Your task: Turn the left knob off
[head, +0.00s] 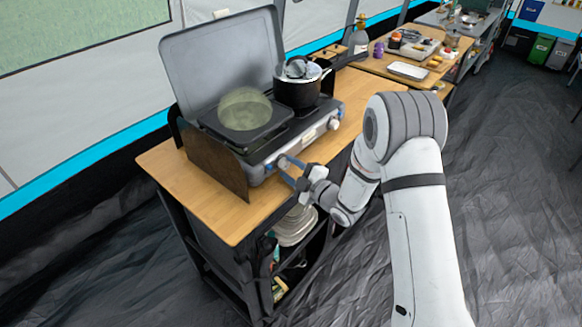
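The camp stove (258,172) stands on a wooden-topped table with its lid up. The right knob (334,123) shows as a pale round knob on the stove's front panel. My gripper (284,166) is at the left part of that front panel, where its fingers hide most or all of the left knob. The fingers look spaced apart at the panel. I cannot tell whether they touch the knob or grip it. The knob's turned position is not visible.
A pan with a greenish see-through round shape (245,108) is on the left burner. A dark pot (298,90) is on the right burner. The wooden tabletop (240,215) is bare in front of the stove. Plates (296,226) sit on the shelf below.

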